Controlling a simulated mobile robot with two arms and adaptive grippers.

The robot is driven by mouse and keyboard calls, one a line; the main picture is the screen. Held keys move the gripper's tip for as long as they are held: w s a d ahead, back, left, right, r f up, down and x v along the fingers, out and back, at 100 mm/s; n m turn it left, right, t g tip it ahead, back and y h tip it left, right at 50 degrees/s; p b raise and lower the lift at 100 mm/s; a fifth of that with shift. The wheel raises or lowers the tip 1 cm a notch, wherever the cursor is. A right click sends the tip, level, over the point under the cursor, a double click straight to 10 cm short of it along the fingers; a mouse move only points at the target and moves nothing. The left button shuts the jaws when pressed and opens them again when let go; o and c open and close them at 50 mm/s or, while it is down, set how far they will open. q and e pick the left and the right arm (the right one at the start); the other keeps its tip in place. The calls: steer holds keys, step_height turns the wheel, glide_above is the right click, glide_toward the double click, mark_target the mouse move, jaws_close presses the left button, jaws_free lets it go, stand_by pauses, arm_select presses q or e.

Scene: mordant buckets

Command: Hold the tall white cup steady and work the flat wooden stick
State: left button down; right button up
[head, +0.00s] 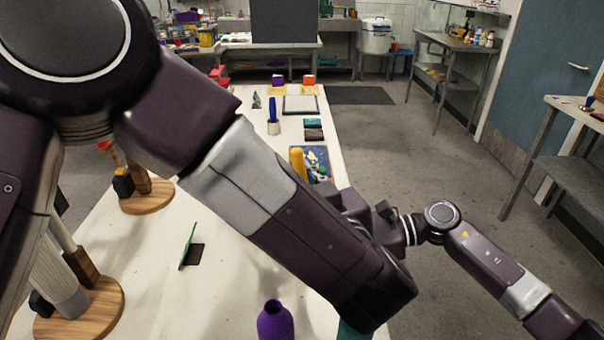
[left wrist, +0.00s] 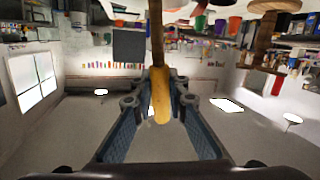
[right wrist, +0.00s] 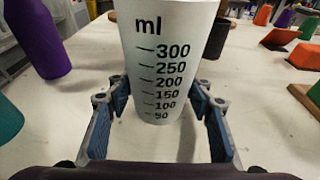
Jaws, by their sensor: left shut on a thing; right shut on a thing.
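The tall white cup (right wrist: 165,62) has black "ml" marks. It stands upright between the fingers of my right gripper (right wrist: 158,96), which is shut on it. The cup's rim and inside are out of that view. My left gripper (left wrist: 160,102) is shut on the yellow handle (left wrist: 160,96) of the wooden stick. The brown shaft (left wrist: 156,40) runs to the picture's top edge, where its far end is cut off. In the head view my left arm hides the cup and most of the grippers, so I cannot tell whether stick and cup touch.
A purple bottle (head: 275,322) stands at the table's near edge.

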arm_select(q)
steer(key=shift+d, duration=0.15)
arm_select(e)
steer(key=shift+d, duration=0.1)
arm_select(q)
steer(key=shift+w+r, duration=0.1)
steer(key=shift+r, duration=0.15)
steer(key=shift+w+a+r, duration=0.15)
steer(key=shift+a+r, duration=0.15)
steer(key=shift+r, duration=1.35)
steer(key=shift+w+a+r, duration=0.15)
steer(key=shift+a+r, duration=0.2)
steer(key=shift+r, duration=1.3)
steer(key=shift+w+a+r, duration=0.15)
steer(key=shift+a+r, duration=0.15)
steer(key=shift+r, duration=1.35)
step_height(320, 180, up, 11)
arm_select(e)
steer(key=o, duration=1.2)
